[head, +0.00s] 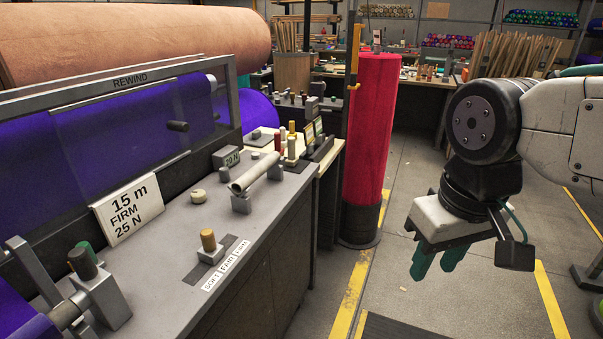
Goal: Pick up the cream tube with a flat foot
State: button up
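A pale cream-grey tube (257,172) lies slanted on a small grey cradle on the bench, its open end towards me. I cannot make out a flat foot on it. A short cream upright cylinder (291,149) stands farther back among small red and yellow ones; its base is too small to tell. My gripper (433,274) hangs over the floor to the right of the bench, well apart from both. Its two green fingers point down with a gap between them, and nothing shows in it.
The grey bench (172,262) also holds a white sign (128,208), a cream knob (198,196) and a brown-topped peg (208,240). A tall red felt roll (370,135) stands beyond the bench. The floor (408,290) between bench and gripper is mostly clear.

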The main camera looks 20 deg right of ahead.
aim_at(292, 161)
jog(key=z, duration=1.25)
jog(key=i, duration=1.8)
jog(key=u, duration=1)
jog(key=i, duration=0.75)
jog(key=u, duration=0.85)
